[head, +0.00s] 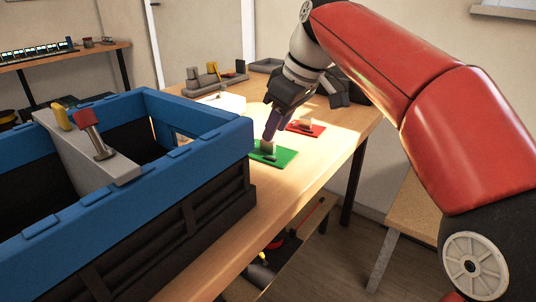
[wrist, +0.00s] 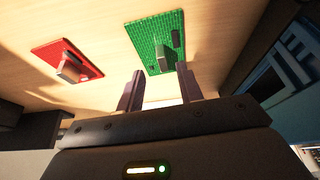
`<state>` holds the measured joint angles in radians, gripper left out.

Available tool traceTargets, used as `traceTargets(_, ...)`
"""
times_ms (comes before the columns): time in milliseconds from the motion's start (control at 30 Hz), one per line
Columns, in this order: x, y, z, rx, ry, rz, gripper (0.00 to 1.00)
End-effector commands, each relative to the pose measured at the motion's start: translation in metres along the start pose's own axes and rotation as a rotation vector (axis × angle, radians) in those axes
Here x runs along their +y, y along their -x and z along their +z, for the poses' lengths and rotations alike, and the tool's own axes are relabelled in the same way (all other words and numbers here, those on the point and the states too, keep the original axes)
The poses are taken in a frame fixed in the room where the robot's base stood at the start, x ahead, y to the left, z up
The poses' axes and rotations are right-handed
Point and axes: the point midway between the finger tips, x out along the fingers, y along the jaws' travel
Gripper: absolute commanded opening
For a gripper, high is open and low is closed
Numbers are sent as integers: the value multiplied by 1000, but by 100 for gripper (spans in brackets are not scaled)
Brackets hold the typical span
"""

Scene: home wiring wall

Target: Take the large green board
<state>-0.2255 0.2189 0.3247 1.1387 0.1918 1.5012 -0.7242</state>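The large green board (head: 279,156) lies flat on the wooden table, with a grey upright block and a small dark part on it. In the wrist view the green board (wrist: 148,32) is at the top centre, just beyond the fingertips. My gripper (head: 270,134) is above the far side of the green board in the head view. In the wrist view my gripper (wrist: 158,80) has its two fingers spread apart with nothing between them. Whether the fingertips touch the block cannot be told from the head view.
A red board (head: 313,131) lies behind the green one; it also shows in the wrist view (wrist: 60,62). A blue-rimmed crate (head: 210,122) with a grey divider holding tools stands close on the left. Grey parts (head: 207,82) sit at the back. The table's right edge is near.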

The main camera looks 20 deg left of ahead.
Motion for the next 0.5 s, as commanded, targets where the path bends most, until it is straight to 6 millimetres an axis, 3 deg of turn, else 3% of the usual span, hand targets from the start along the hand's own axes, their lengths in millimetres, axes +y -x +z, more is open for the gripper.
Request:
traceTargets(33,-3,-12,0,-3,2,-3,36)
traceTargets(200,-4,-32,-1,-1,-1,-1,36)
traceTargets(500,-4,-36,-2,0,-1,0,36)
